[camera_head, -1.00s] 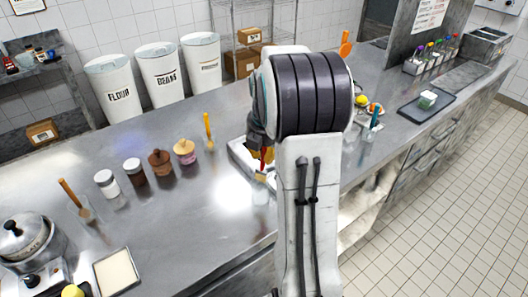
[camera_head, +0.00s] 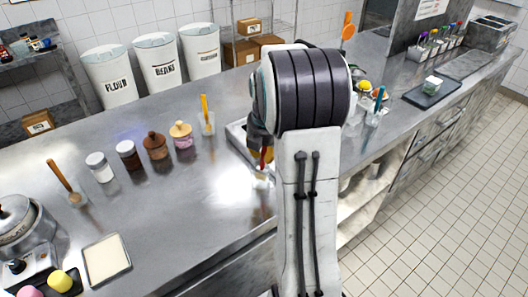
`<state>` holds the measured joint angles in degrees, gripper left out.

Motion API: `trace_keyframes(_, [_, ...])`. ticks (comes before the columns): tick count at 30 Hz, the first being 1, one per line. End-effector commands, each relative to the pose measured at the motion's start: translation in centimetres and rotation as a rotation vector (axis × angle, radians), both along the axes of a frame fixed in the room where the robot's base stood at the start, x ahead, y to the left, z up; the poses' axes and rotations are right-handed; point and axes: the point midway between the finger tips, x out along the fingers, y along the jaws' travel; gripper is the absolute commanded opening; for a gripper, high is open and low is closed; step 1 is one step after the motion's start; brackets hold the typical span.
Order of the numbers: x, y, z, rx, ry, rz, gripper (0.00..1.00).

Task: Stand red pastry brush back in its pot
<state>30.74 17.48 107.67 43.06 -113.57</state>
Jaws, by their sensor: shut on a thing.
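My arm stands in front of the camera and hides most of my gripper (camera_head: 263,152), which shows only at the arm's left edge. It is shut on the red pastry brush (camera_head: 268,157), whose short red part shows with pale bristles pointing down. A small clear pot (camera_head: 261,183) stands on the steel counter just under the bristles. I cannot tell whether the bristle tips are inside the pot or just above it.
A shallow tray (camera_head: 237,136) lies behind the gripper. Other clear pots hold a yellow-handled tool (camera_head: 205,112), a wooden-handled tool (camera_head: 62,178) and a teal-handled tool (camera_head: 378,103). Several jars (camera_head: 128,155) stand left. The counter left of the pot is clear.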

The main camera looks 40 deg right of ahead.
Motion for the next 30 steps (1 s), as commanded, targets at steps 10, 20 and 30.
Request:
trace_keyframes(10, [0.0,0.0,-0.1,0.0,0.0,0.0,0.2])
trace_keyframes(20, [0.0,0.0,-0.1,0.0,0.0,0.0,0.39])
trace_keyframes(30, [-0.2,0.1,1.4,-0.001,-0.003,0.0,0.39])
